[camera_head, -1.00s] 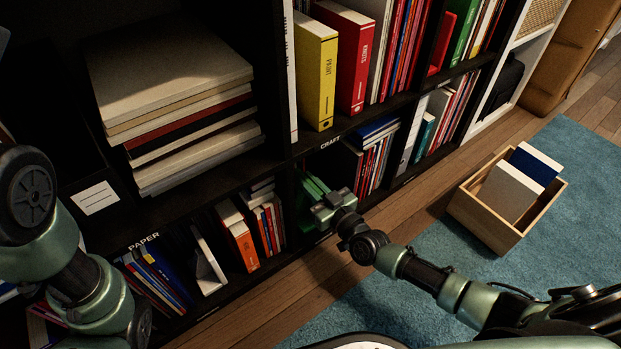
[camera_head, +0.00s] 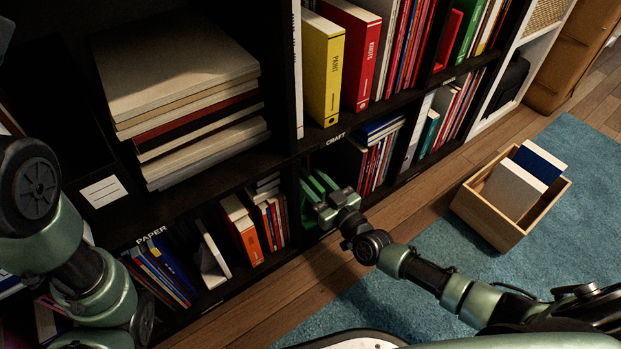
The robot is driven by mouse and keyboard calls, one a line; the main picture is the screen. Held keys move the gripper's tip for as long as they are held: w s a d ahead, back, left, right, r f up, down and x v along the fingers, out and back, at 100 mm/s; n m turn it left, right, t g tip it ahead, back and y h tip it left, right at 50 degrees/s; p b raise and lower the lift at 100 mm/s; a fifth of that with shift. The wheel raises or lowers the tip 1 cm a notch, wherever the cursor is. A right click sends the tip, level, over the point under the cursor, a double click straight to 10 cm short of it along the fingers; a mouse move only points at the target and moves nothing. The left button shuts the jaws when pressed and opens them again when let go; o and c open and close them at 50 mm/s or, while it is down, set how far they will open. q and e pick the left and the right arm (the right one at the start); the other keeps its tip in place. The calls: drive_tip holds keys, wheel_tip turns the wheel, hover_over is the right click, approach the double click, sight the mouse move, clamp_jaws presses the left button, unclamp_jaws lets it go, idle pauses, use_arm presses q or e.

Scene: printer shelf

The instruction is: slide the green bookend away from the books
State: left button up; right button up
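The green bookend (camera_head: 307,211) is in the lower shelf compartment under the CRAFT label, left of a row of upright books (camera_head: 374,163). A dark gap shows between it and those books. My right gripper (camera_head: 318,188) reaches into this compartment, in front of the bookend and overlapping it in the view. Its fingertips are in shadow among green strips, so I cannot tell whether it touches the bookend or how far its fingers are apart. My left arm shows at the left edge; its gripper is not in view.
A shelf divider stands just left of the bookend, with more books (camera_head: 268,222) beyond it. Binders (camera_head: 322,72) stand on the shelf above. A wooden box (camera_head: 487,218) with panels sits on the blue rug (camera_head: 575,170). Wood floor lies in front of the shelf.

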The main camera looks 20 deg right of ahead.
sight(324, 194)
drive_tip(key=p+v, duration=0.3)
drive_tip(key=v, duration=0.3)
drive_tip(key=shift+s, duration=0.3)
drive_tip(key=shift+s+d, duration=0.15)
drive_tip(key=shift+s, duration=0.15)
drive_tip(key=shift+s, duration=0.1)
